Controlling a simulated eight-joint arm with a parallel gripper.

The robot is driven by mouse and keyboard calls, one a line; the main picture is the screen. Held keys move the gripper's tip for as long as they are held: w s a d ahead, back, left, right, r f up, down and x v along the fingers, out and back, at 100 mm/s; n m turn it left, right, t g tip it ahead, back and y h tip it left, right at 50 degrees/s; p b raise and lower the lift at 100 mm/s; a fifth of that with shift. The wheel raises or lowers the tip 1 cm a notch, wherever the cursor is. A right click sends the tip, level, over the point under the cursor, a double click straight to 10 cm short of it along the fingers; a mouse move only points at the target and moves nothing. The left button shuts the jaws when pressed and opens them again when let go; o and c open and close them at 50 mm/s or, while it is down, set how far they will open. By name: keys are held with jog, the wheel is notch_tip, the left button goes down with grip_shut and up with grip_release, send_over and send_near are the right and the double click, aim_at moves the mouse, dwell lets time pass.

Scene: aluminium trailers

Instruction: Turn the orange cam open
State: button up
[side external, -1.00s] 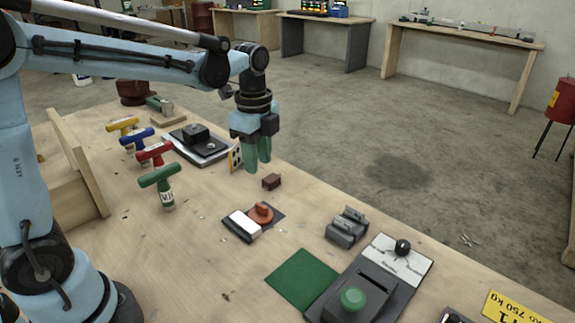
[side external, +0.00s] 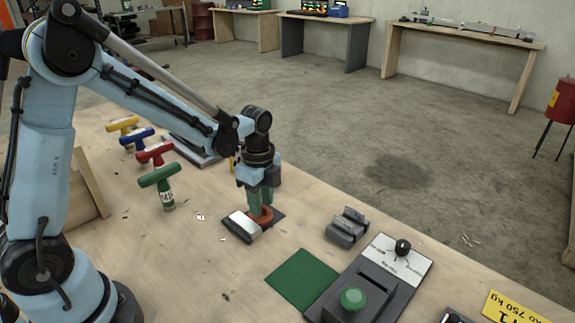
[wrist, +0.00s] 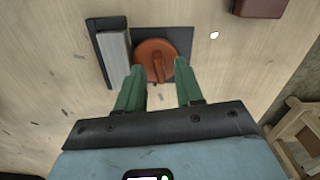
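The orange cam (side external: 262,213) is a round disc with a raised grip bar, mounted on a dark plate (side external: 273,224) beside a white block (side external: 241,226). In the wrist view the cam (wrist: 155,62) lies just beyond my fingertips, its bar (wrist: 158,67) pointing roughly toward the gripper. My gripper (side external: 260,209) points down at the cam in the side view and hides part of it. In the wrist view its two green fingers (wrist: 160,70) are apart, with the cam's bar between their lines. Whether the fingers touch the cam I cannot tell.
Several T-handled tools, including a green one (side external: 160,180), stand to the left. A grey clamp-like block (side external: 347,226) and a green mat (side external: 302,278) lie to the right. A dark red block (wrist: 262,7) shows at the top of the wrist view.

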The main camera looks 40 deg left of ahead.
jog(key=shift+f, duration=0.3)
jog(key=shift+c, duration=0.4)
grip_shut()
